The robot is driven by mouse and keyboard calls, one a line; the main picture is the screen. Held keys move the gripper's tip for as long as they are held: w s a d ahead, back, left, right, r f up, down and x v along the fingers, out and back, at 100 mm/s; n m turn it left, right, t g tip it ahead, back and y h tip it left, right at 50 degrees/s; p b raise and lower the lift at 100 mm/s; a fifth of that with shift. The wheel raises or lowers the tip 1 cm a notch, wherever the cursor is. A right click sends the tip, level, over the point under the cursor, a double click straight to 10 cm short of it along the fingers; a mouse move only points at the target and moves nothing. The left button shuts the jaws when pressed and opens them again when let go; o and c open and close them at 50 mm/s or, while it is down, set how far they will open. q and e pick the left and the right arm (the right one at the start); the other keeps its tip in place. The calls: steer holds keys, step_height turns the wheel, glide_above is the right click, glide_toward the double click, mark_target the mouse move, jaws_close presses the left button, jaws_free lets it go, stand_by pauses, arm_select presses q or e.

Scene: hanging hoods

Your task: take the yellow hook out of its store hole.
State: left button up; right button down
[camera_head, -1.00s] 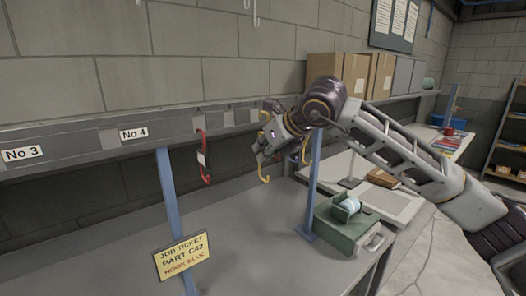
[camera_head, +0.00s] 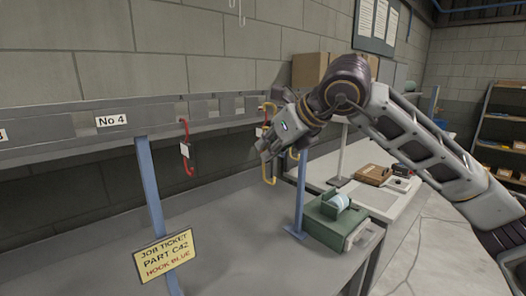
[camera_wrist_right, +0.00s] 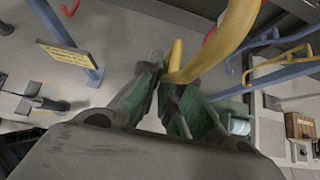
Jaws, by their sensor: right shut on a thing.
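The yellow hook (camera_head: 270,178) shows in the head view above and below my right gripper (camera_head: 268,149), in front of the grey rail. My right gripper is shut on its shank. In the right wrist view the yellow hook (camera_wrist_right: 228,40) rises from between the fingertips (camera_wrist_right: 166,84) and curves up to the right. My gripper hides part of the hook in the head view, and I cannot tell whether its upper end is clear of its store hole. My left gripper is not in view.
A red hook (camera_head: 187,150) with a white tag hangs from the rail (camera_head: 60,125) to the left. In the wrist view a blue hook (camera_wrist_right: 280,42) and another yellow hook (camera_wrist_right: 275,72) are close on the right. A blue post (camera_head: 300,195) and green box (camera_head: 325,222) stand nearby.

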steer(key=shift+s+d+b, duration=0.6)
steer(key=shift+s+d, duration=0.2)
steer(key=shift+s, duration=0.3)
